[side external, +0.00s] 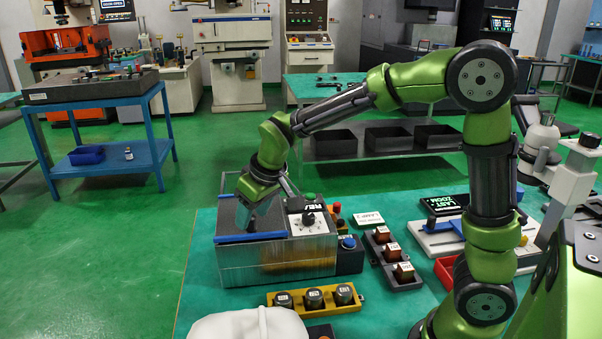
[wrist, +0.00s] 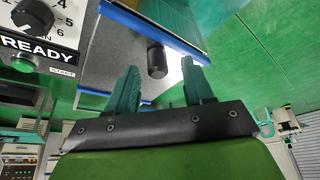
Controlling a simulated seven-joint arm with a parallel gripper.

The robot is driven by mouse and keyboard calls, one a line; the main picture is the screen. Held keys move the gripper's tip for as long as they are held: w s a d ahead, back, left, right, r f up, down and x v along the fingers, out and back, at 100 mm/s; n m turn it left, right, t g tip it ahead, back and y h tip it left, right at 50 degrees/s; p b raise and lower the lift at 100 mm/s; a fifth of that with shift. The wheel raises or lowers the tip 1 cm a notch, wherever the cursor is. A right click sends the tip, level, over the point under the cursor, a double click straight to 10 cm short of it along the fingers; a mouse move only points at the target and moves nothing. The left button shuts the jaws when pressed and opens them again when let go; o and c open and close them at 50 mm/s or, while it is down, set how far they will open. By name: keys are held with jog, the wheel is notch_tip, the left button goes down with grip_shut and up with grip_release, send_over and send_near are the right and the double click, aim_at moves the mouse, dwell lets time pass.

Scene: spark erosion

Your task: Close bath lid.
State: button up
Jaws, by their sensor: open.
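The bath is a grey metal box (side external: 275,262) with blue edging, on the teal mat at centre left in the side view. Its dark grey top (wrist: 125,45) shows in the wrist view, with a black cylinder (wrist: 157,58) beside the blue edge. I cannot tell whether the cylinder belongs to the lid. A thin grey bar (side external: 289,187) slants up behind the box; whether it is part of the lid is unclear. My gripper (side external: 246,222) points down over the box top. Its fingers (wrist: 160,78) are open, with the cylinder beyond the gap between them, apparently ungripped.
A white control panel (side external: 308,222) with a black knob and the word READY (wrist: 30,47) adjoins the box. A yellow holder (side external: 318,306) with round black pieces and a dark tray (side external: 390,257) with copper-coloured blocks lie nearby. A white draped shape (side external: 250,326) is in front.

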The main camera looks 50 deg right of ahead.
jog(key=v, duration=1.5)
jog(key=shift+s+r, duration=0.1)
jog(key=shift+r, duration=0.05)
jog(key=s+f+m+t+y, duration=0.2)
jog(key=s+f+m, duration=0.2)
jog(key=s, duration=1)
notch_tip(320, 180, down, 3)
jog(key=shift+f+t, duration=0.15)
jog(key=shift+t, duration=0.25)
jog(key=shift+d, duration=0.1)
